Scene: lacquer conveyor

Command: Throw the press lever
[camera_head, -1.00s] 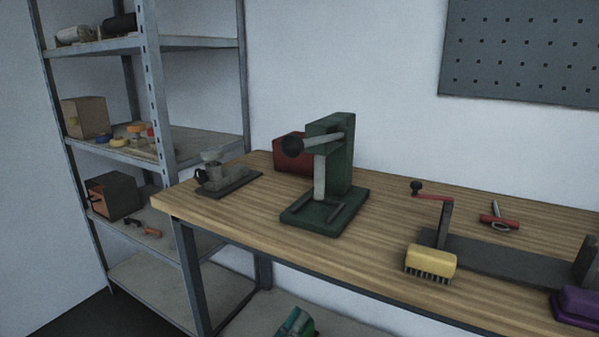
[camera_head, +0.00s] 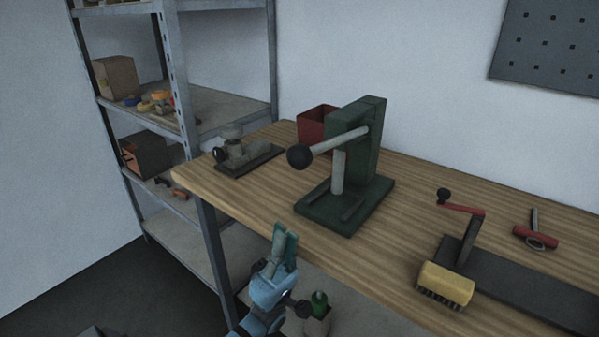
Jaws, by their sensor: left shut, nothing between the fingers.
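The green press (camera_head: 366,150) stands upright on the wooden workbench (camera_head: 260,197). Its grey lever (camera_head: 336,142) sticks out toward the left and front, slightly downward, and ends in a black ball knob (camera_head: 299,157). A grey ram (camera_head: 338,173) hangs above the green base plate. My left gripper (camera_head: 285,234) is shut and empty, just off the bench's front edge, below and in front of the knob and apart from it. My right gripper is not in view.
A small grey device (camera_head: 238,155) and a red bin (camera_head: 314,126) stand near the press. A yellow brush (camera_head: 445,285) and a red crank (camera_head: 462,208) are to the right. A metal shelf (camera_head: 176,90) stands at left. Bare bench lies before the press.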

